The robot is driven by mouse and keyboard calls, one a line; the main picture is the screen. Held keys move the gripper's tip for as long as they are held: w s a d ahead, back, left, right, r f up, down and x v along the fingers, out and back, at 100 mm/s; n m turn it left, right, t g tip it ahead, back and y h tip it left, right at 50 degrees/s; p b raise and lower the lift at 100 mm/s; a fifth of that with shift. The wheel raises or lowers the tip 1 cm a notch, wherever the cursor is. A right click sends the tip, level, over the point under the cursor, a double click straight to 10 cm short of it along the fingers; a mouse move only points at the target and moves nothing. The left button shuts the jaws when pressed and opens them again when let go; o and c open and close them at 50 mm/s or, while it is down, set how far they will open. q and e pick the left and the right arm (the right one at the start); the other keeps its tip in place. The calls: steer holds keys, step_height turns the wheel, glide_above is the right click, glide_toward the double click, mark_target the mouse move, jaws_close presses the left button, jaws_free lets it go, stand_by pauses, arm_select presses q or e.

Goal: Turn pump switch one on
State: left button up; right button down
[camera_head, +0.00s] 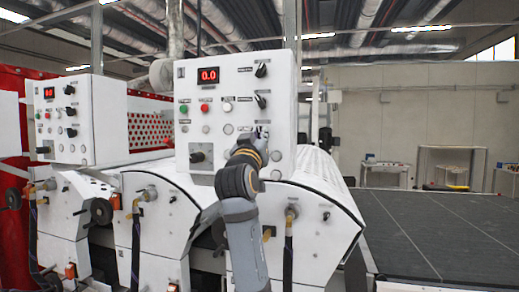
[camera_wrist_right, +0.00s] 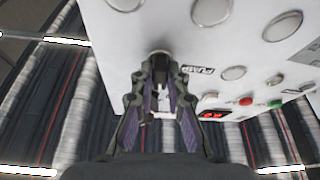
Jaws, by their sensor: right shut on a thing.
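The white control panel (camera_head: 237,75) faces me in the head view, with a red 0.0 display (camera_head: 209,75). My right gripper (camera_head: 261,132) is at the panel's lower right, below two black rotary switches, the upper switch (camera_head: 261,70) and the middle switch (camera_head: 261,101). In the right wrist view my right gripper (camera_wrist_right: 160,62) is shut on a small switch knob (camera_wrist_right: 160,53) on the panel face. The fingers hide most of the knob, so its turned position cannot be told. My left gripper is not in view.
A green button (camera_head: 184,109), a red button (camera_head: 205,107) and pale round lamps sit left of my gripper. A second panel (camera_head: 70,120) stands at the left. White rollers and machine housings lie below. A dark conveyor (camera_head: 440,235) is at the right.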

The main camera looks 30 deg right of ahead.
steer(key=shift+w+a+m+g+h+b, duration=0.1)
steer(key=shift+m+g+h+b, duration=0.55)
steer(key=shift+m, duration=1.2)
steer(key=shift+s+d+m+g+h+b, duration=0.1)
steer(key=shift+m+g+h+b, duration=0.25)
steer(key=shift+m+g+b, duration=1)
steer(key=shift+w+a+m+g+h+b, duration=0.15)
steer(key=shift+m+g+h, duration=0.35)
steer(key=shift+m, duration=2.1)
steer(key=c, duration=1.3)
jaws_free()
steer(key=shift+c, duration=0.2)
